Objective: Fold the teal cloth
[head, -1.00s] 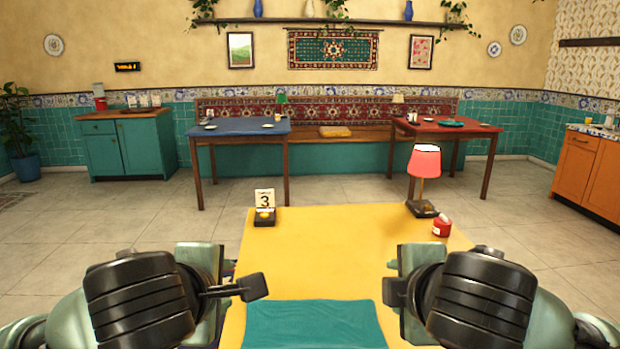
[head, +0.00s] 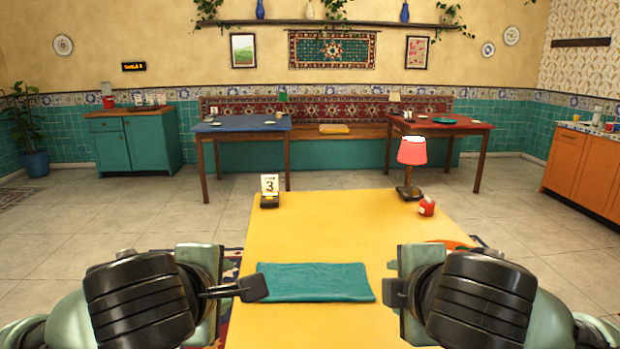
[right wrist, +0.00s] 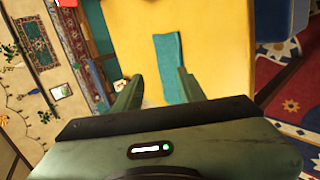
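The teal cloth (head: 315,283) lies flat on the yellow table (head: 310,235) as a wide, narrow rectangle, with some small creases. It also shows in the right wrist view as a teal strip (right wrist: 170,65). My left gripper (head: 252,288) is at the cloth's left end in the head view; whether it touches is not clear, and its finger gap does not show. My right gripper (head: 395,293) is just right of the cloth in the head view. In the right wrist view, its two fingers (right wrist: 158,77) are spread apart with nothing gripped.
A red-shaded lamp (head: 411,160), a small red pot (head: 427,207) and a number 3 card stand (head: 270,190) are at the table's far end. An orange-rimmed item (head: 448,244) is partly hidden behind my right arm. The table's middle is clear.

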